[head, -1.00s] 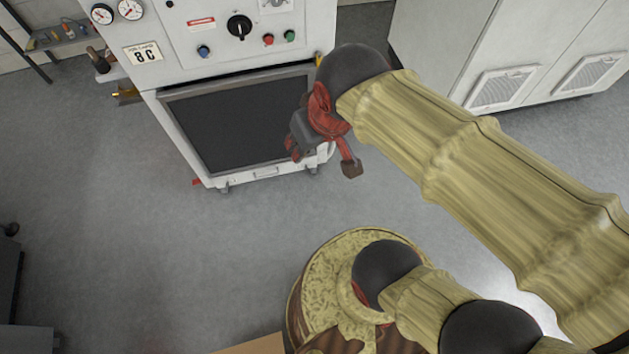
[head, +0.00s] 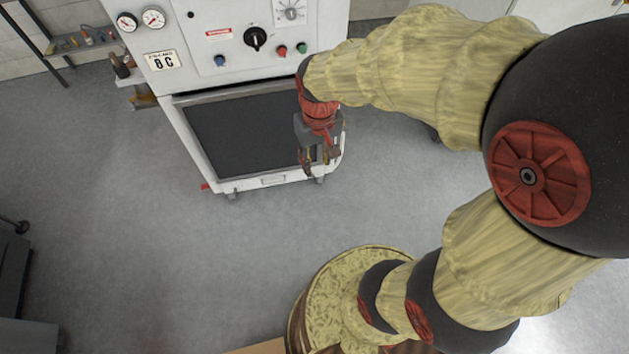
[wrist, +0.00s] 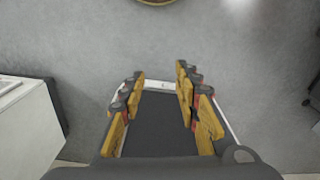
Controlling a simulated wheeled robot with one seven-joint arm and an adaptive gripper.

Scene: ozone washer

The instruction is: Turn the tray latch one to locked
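The white washer (head: 190,75) has a pulled-out tray or open door with a dark top (head: 235,135) and a white front edge with a small handle (head: 273,181). A small red tab (head: 205,186) sticks out at its front left corner; I cannot tell whether it is the tray latch. My gripper (head: 318,165) is above the right front corner and covers part of it. In the wrist view, my gripper (wrist: 158,100) is open and empty, with the dark top (wrist: 157,125) below and between the yellow fingers. No latch can be made out clearly there.
The washer's panel carries a black rotary switch (head: 255,39), a blue button (head: 220,60), a red button (head: 282,51) and a green button (head: 301,48). A small shelf (head: 80,42) with tools stands at the left. The grey floor (head: 120,220) before the washer is clear.

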